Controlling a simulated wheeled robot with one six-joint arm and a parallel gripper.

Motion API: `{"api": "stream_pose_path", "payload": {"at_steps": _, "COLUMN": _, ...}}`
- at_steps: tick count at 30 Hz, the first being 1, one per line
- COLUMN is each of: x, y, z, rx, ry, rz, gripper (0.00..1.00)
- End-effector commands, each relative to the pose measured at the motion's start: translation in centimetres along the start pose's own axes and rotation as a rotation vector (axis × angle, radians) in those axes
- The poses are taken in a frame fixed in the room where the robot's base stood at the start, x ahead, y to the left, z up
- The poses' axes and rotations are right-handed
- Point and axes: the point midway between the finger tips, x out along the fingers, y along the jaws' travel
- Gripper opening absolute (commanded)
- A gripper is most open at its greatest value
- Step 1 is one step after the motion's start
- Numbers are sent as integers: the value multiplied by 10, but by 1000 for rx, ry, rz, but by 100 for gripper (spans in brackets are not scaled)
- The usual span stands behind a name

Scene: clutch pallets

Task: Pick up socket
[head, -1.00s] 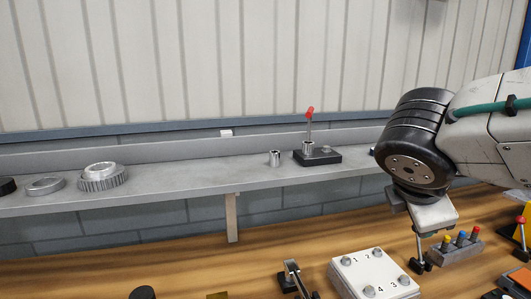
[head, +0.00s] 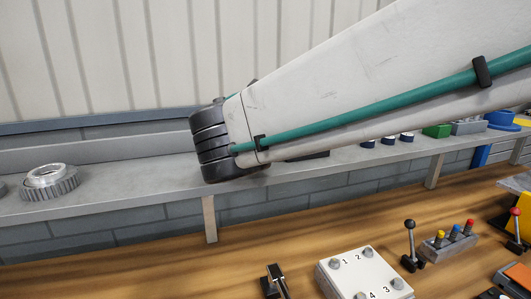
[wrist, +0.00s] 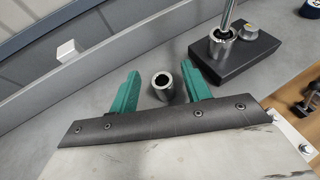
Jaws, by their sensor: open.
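The socket (wrist: 163,87) is a small metal cylinder with a round hole in its top. It stands upright on the grey shelf (wrist: 140,42) in the wrist view. My gripper (wrist: 160,71) is open, with one green finger on each side of the socket. Nothing is seen held, and I cannot tell whether either finger touches it. In the head view my arm hides the socket and the gripper.
A black block (wrist: 256,58) with a metal cylinder (wrist: 222,42) and upright rod stands close to the right finger. A small white box (wrist: 69,51) lies at the back left. A gear (head: 49,182) sits farther left on the shelf. A numbered white box (head: 352,272) is on the bench below.

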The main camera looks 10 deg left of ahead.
Motion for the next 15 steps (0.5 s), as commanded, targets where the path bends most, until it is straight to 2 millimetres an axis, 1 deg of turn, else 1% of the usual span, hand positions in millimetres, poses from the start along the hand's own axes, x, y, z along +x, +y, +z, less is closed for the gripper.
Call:
{"api": "stream_pose_path", "payload": {"at_steps": 1, "x": 10, "y": -2, "z": -2, "rx": 0, "ry": 2, "rz": -5, "gripper": 48}}
{"api": "stream_pose_path", "payload": {"at_steps": 3, "x": 20, "y": -2, "z": -1, "rx": 0, "ry": 1, "rz": -4, "gripper": 48}}
{"api": "stream_pose_path", "payload": {"at_steps": 5, "x": 26, "y": -2, "z": 0, "rx": 2, "ry": 1, "rz": -4, "gripper": 48}}
{"api": "stream_pose_path", "payload": {"at_steps": 12, "x": 28, "y": -3, "z": 0, "rx": 4, "ry": 0, "rz": -3, "gripper": 48}}
{"api": "stream_pose_path", "payload": {"at_steps": 14, "x": 28, "y": -3, "z": 0, "rx": 4, "ry": 1, "rz": -4, "gripper": 31}}
{"api": "stream_pose_path", "payload": {"at_steps": 15, "x": 29, "y": -3, "z": 0, "rx": 4, "ry": 1, "rz": -4, "gripper": 20}}
